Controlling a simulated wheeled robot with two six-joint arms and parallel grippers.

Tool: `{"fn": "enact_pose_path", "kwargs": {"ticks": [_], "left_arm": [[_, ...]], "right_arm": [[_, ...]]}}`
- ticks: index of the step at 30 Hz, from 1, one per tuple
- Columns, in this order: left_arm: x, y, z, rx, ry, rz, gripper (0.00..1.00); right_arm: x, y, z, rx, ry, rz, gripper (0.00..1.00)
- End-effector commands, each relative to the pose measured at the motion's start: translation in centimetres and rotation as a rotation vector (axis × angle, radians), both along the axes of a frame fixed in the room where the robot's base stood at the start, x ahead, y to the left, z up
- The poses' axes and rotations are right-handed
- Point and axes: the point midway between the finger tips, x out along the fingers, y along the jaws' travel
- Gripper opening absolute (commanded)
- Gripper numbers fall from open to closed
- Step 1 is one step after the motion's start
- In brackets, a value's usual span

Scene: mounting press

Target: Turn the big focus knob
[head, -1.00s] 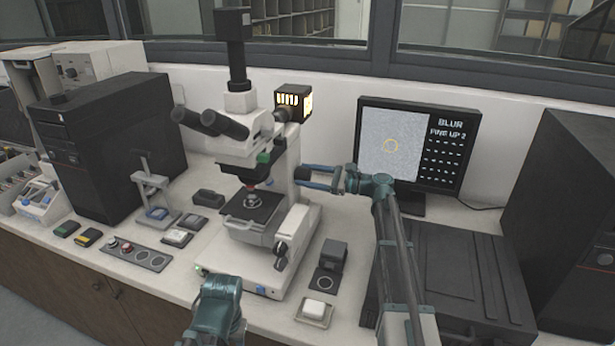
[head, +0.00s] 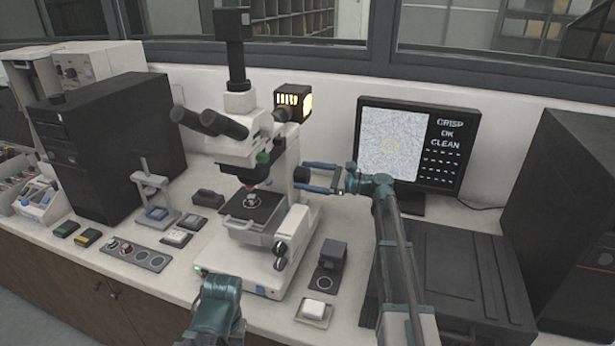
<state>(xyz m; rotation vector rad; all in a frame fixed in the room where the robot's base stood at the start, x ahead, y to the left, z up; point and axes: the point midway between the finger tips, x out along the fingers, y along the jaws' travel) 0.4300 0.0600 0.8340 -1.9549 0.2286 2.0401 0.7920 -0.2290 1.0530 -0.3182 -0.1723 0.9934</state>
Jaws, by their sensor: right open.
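The microscope (head: 240,142) stands on the bench left of centre. The big focus knob (head: 302,174) is a dark round knob on the right side of its stand. My right gripper (head: 299,175) reaches in from the right with its blue fingers open, one above and one below the knob. The knob sits between the fingertips; I cannot tell whether either finger touches it. The monitor (head: 391,147) reads "CRISP OK CLEAN" beside a sharp grainy picture. My left arm shows at the bottom, in front of the microscope base, but its gripper fingers are not visible.
Smaller dark knobs (head: 281,250) are lower on the microscope's right side. A small dark block (head: 332,254) and a white-topped dish (head: 314,309) are on the bench front. A large black case (head: 455,275) fills the right side. A lamp housing (head: 293,102) is behind the microscope.

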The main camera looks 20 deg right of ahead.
Motion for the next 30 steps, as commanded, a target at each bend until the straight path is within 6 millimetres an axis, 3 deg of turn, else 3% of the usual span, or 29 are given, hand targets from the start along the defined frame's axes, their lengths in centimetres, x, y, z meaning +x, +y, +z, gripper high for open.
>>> {"fn": "enact_pose_path", "kwargs": {"ticks": [8,21,30], "left_arm": [[0.0,0.0,0.0,0.000,0.000,0.000,0.53],[0.0,0.0,0.0,0.000,0.000,0.000,0.53],[0.0,0.0,0.0,0.000,0.000,0.000,0.53]], "right_arm": [[-0.6,-1.0,0.0,0.001,0.000,-0.002,0.93],[-5.4,-8.5,0.0,0.000,0.000,-0.003,0.93],[-7.2,-11.4,0.0,0.000,0.000,-0.001,0.93]]}}
